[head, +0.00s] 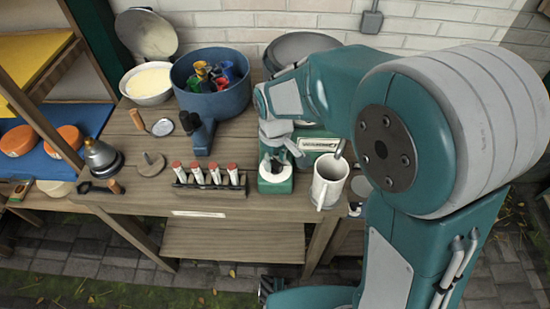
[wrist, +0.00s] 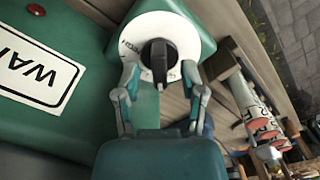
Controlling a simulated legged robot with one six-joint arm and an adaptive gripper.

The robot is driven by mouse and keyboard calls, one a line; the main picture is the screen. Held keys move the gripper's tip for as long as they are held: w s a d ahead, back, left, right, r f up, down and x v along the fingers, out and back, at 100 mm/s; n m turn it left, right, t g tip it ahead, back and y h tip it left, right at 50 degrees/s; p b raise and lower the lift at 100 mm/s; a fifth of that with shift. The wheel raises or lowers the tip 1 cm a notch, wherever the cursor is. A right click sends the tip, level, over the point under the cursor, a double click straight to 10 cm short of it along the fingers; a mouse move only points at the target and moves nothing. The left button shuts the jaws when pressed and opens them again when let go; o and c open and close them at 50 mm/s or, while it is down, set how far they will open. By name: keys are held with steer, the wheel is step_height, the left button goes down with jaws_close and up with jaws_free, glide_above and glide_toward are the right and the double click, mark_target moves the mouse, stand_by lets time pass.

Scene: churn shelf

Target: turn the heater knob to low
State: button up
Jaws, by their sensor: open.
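The heater knob (wrist: 158,56) is a black bar-shaped knob on a white round dial (wrist: 183,30) with printed marks, seen in the wrist view. In the head view the white dial (head: 275,172) sits on the front of the green heater (head: 277,186), below my gripper. My gripper (wrist: 158,75) is open, with one finger on each side of the knob's near end. I cannot tell whether either finger touches the knob. The dial's lettering is only partly readable, and I cannot tell which setting the knob points to.
A white mug (head: 328,183) stands close to the right of the heater. A rack of red-capped tubes (head: 208,186) stands to the left. A blue pot with coloured items (head: 210,95) is behind on the wooden bench (head: 130,205).

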jaws_close()
steer(key=shift+m, duration=0.4)
steer(key=m, duration=0.3)
steer(key=shift+m, duration=2.5)
steer(key=shift+s, duration=0.1)
jaws_free()
